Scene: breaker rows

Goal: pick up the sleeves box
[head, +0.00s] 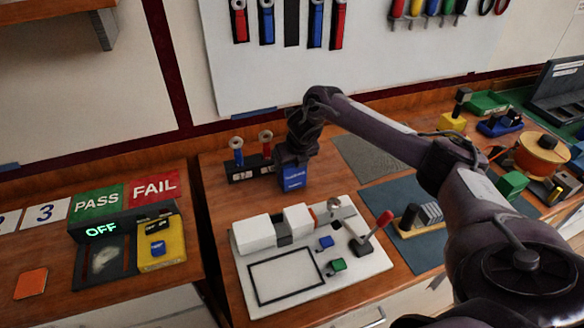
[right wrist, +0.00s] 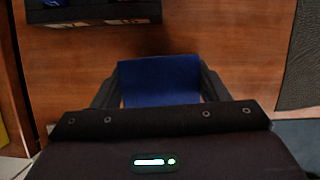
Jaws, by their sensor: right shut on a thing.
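The sleeves box is a small blue box (head: 294,178) with pale lettering on its front, near the back of the middle bench in the head view. My right gripper (head: 292,160) reaches down over it from above and is shut on it. In the right wrist view the blue box (right wrist: 160,80) sits between the two fingers of the right gripper (right wrist: 158,88). Whether its underside touches the bench cannot be told. My left gripper is in neither view.
A dark rack (head: 252,168) with red and blue tools stands just left of the box. A white fixture board (head: 300,290) with blocks and a red-handled lever lies in front. A grey mat (head: 365,158) lies to the right. A PASS/FAIL station (head: 125,225) stands on the left bench.

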